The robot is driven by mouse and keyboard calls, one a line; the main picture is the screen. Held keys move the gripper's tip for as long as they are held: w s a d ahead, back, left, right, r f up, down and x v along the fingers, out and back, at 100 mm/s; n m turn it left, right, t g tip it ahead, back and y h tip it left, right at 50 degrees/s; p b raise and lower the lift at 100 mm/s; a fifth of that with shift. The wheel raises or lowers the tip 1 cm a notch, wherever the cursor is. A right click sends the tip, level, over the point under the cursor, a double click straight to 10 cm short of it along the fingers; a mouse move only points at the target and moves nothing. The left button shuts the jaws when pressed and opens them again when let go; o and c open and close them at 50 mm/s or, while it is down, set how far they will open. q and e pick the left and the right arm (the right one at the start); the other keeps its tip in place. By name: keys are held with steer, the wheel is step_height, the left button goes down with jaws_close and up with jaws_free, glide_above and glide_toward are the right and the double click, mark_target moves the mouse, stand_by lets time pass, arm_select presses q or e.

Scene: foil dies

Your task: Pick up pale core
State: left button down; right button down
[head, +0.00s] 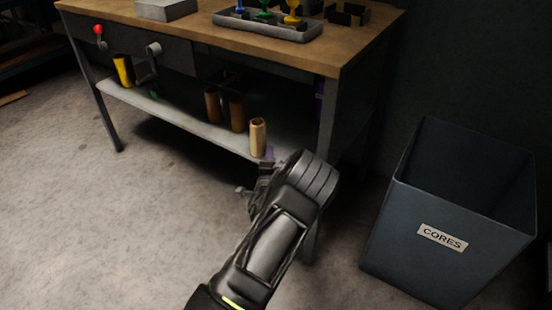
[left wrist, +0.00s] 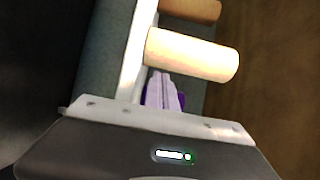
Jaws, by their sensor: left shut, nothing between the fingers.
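The pale core (head: 258,138) is a light tan tube standing upright at the front edge of the lower shelf (head: 185,117), near the right table leg. In the left wrist view the pale core (left wrist: 196,55) lies across the picture just beyond the fingertips. My left gripper (head: 267,155) is at the shelf's front edge, just below and right of the core in the head view. Its lavender fingers (left wrist: 163,92) are together and empty in the left wrist view. Whether they touch the core I cannot tell. My right gripper is not in view.
Two browner cores (head: 237,113) (head: 212,104) stand behind the pale one. A yellow roll (head: 123,70) stands at the shelf's left. The tabletop (head: 200,32) overhangs the shelf and holds a tray (head: 270,30). A bin labelled CORES (head: 405,215) stands right on the floor.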

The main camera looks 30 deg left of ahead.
arm_select(q)
steer(key=shift+s+a, duration=0.2)
steer(key=shift+a, duration=0.4)
steer(key=shift+s+a, duration=0.2)
steer(key=shift+a, duration=0.4)
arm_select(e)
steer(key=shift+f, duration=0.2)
arm_select(q)
steer(key=shift+d, duration=0.1)
